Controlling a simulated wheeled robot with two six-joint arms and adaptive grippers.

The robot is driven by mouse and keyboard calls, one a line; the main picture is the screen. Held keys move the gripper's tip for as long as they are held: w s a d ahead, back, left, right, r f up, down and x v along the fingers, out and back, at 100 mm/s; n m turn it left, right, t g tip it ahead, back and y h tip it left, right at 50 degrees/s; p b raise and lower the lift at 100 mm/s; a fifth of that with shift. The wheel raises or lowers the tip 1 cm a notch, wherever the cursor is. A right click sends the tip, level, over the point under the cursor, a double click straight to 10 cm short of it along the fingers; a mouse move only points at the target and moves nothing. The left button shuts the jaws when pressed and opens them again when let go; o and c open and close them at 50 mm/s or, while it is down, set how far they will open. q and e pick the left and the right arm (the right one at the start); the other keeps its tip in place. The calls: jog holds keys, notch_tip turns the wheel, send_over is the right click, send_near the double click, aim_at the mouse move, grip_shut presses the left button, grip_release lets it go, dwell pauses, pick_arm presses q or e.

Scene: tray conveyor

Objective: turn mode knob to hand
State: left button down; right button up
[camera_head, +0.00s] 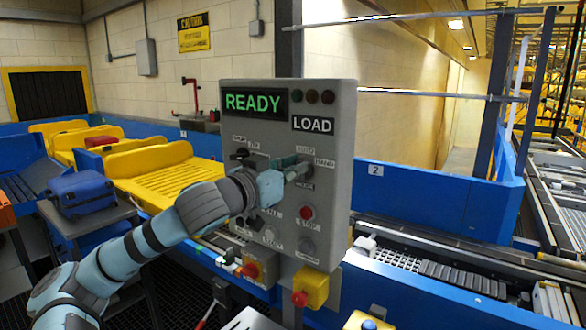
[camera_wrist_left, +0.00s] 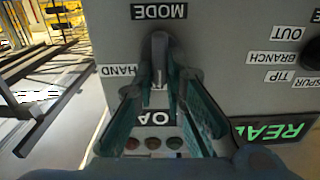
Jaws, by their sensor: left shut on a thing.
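The mode knob (camera_wrist_left: 158,58) is a dark grey lever-like knob on the grey control panel (camera_head: 338,120). In the wrist view, which shows the panel upside down, it stands between the MODE label (camera_wrist_left: 158,12) and my fingers, with its bar running up and down the picture. The HAND label (camera_wrist_left: 118,70) is off to its left there; in the head view the HAND label (camera_head: 325,162) is right of the knob. My left gripper (camera_head: 292,172) is shut on the knob, its teal fingers (camera_wrist_left: 160,88) on both sides. The AUTO label (camera_head: 305,150) shows faintly in the head view.
The panel display (camera_head: 254,102) reads READY, with a LOAD plate (camera_head: 313,124) beside it. A red button (camera_head: 307,212) sits below the knob. Another knob (camera_head: 242,157) is on the panel's left. A blue suitcase (camera_head: 82,193) and yellow trays (camera_head: 150,170) are at left.

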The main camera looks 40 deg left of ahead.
pick_arm(q)
jog(key=shift+m, duration=0.3)
jog(key=shift+d+f+m+p, duration=0.15)
jog(key=shift+m+p, duration=0.35)
jog(key=shift+m, duration=1.35)
jog(key=shift+d+f+m+p, duration=0.15)
jog(key=shift+m+p, duration=0.4)
jog(key=shift+m, duration=1.25)
jog(key=shift+d+m+p, duration=0.2)
jog(key=shift+m+p, duration=0.3)
jog(key=shift+m, duration=1.35)
jog(key=c, duration=1.6)
grip_release()
jog(key=shift+w, duration=0.1)
jog(key=shift+c, duration=0.2)
